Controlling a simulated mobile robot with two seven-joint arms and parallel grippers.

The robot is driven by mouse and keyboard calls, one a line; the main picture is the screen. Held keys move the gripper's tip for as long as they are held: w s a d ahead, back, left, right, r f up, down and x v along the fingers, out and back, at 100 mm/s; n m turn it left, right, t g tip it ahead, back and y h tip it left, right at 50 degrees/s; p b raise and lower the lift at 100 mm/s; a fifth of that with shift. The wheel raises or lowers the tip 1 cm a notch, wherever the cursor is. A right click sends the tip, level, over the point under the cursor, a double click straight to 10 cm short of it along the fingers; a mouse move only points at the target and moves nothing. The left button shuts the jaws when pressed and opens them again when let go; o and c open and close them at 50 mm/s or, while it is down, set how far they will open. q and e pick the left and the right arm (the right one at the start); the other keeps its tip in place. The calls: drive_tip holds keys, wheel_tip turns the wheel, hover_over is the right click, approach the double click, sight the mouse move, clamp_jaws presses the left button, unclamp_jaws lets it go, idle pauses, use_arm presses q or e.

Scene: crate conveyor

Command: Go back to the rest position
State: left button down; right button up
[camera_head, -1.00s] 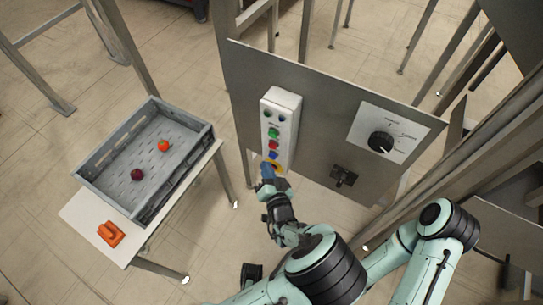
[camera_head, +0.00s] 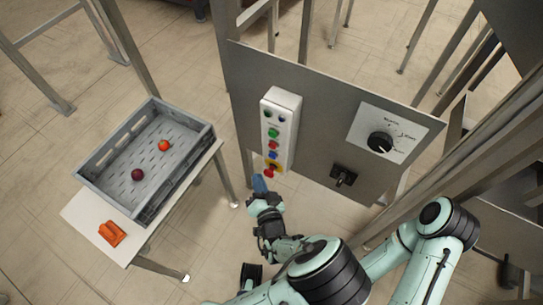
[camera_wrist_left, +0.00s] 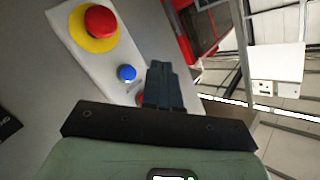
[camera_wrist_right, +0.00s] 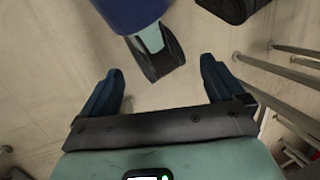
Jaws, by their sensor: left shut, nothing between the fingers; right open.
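My left gripper (camera_head: 259,184) is shut and empty, just below the white button box (camera_head: 283,112) on the metal panel. Its closed blue fingers (camera_wrist_left: 168,86) show in the left wrist view, near a blue button (camera_wrist_left: 127,73). The red emergency button (camera_wrist_left: 100,19) on its yellow ring is at the top left there. My right gripper (camera_wrist_right: 158,88) is open and empty over the floor in the right wrist view. I cannot make out its fingers in the head view.
A grey crate (camera_head: 104,202) with two round fruits stands on a white table (camera_head: 80,216) at the left. An orange object (camera_head: 111,233) lies beside the crate. The metal panel (camera_head: 318,135) also carries a rotary dial (camera_head: 380,142) and a black switch (camera_head: 343,176).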

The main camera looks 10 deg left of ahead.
idle(0.4)
use_arm(q)
drive_tip(key=s+a+f+n+g+h+p, duration=0.1)
drive_tip(key=s+a+f+g+h+p, duration=0.1)
drive_tip(key=s+a+f+g, duration=0.45)
drive_tip(key=s+a+f+n+g+h+p, duration=0.1)
drive_tip(key=s+f+g+p, duration=0.25)
drive_tip(key=f, duration=0.65)
drive_tip(key=s+d+n+g+h+p, duration=0.2)
drive_tip(key=s+g+h, duration=0.1)
drive_tip(key=s, duration=0.3)
drive_tip(key=s+d+r+n+g+h+p, duration=0.1)
drive_tip(key=s+d+n+g+h+p, duration=0.1)
drive_tip(key=s, duration=0.4)
drive_tip(key=shift+s+d+r+g+h, duration=0.35)
drive_tip(key=shift+d+h, duration=0.3)
drive_tip(key=shift+h, duration=0.65)
use_arm(e)
wheel_tip(320, 180, up, 9)
drive_tip(key=w, duration=0.1)
use_arm(q)
drive_tip(key=shift+w+f, duration=0.1)
drive_tip(key=shift+w, duration=0.05)
